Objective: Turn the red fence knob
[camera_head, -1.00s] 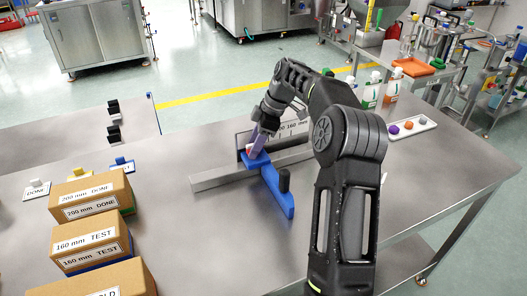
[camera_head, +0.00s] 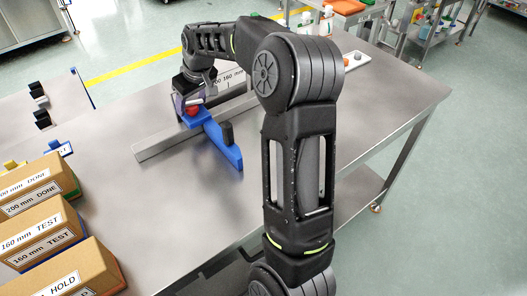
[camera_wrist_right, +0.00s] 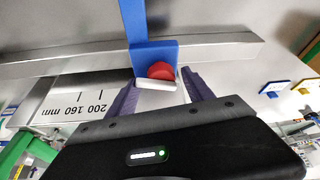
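The blue fence (camera_head: 224,150) lies across a grey metal rail (camera_head: 160,143) on the table and carries an upright black handle (camera_head: 227,132). Its red knob (camera_head: 193,110) is at the far end of the fence. In the right wrist view the red knob (camera_wrist_right: 160,70) sits against the blue upright plate (camera_wrist_right: 152,54), with a white piece below it. My right gripper (camera_head: 186,103) is at the knob. In the wrist view its two purple fingers (camera_wrist_right: 160,82) stand apart, one on each side of the knob, with visible gaps. My left gripper is out of view.
A scale plate (camera_wrist_right: 70,104) marked 200 and 160 mm stands beside the rail. Labelled cardboard boxes (camera_head: 40,230) stand at the left. A white tray (camera_head: 355,60) is at the back right. The table front is clear.

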